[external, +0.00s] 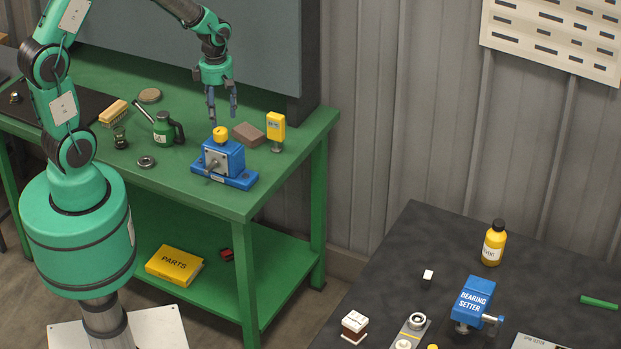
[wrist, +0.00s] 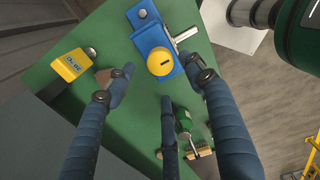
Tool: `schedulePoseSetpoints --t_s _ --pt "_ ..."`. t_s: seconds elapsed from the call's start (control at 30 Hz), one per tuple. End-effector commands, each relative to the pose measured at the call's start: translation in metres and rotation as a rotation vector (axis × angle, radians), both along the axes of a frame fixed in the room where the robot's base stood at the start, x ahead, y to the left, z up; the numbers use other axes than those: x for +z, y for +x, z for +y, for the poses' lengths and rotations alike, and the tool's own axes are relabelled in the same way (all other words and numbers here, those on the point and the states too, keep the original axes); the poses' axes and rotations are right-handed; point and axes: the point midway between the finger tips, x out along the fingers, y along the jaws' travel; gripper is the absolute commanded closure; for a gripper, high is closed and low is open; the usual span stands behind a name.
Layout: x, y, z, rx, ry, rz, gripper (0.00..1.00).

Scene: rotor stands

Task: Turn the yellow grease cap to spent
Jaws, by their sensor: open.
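The yellow grease cap (external: 220,133) sits on top of a blue block housing (external: 224,158) near the right end of the green bench. In the wrist view, the cap (wrist: 160,62) shows its round top with a short dark mark. Any wording for its positions is too small to read. My gripper (external: 223,116) points down just above the cap, its fingers apart. In the wrist view, the blue fingers of my gripper (wrist: 157,76) spread around the cap's sides with nothing held. I cannot tell whether any finger touches it.
A yellow tag on a stand (external: 276,127) and a brown block (external: 248,134) stand close to the housing's right and rear. A metal lever (external: 214,165) sticks out of its front.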

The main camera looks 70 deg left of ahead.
Motion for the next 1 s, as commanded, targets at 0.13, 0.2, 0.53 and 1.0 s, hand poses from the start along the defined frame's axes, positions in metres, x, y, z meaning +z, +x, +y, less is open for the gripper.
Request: schedulePoseSetpoints --t_s 0.13,0.2,0.53,1.0 --pt "-0.024 -0.001 0.000 0.000 -0.001 0.002 0.46" --pt "-0.032 0.000 0.000 0.000 -0.001 0.002 0.46" --pt "-0.052 0.000 0.000 0.000 0.000 0.000 0.46" --pt "-0.052 0.000 0.000 0.000 0.000 0.000 0.84"
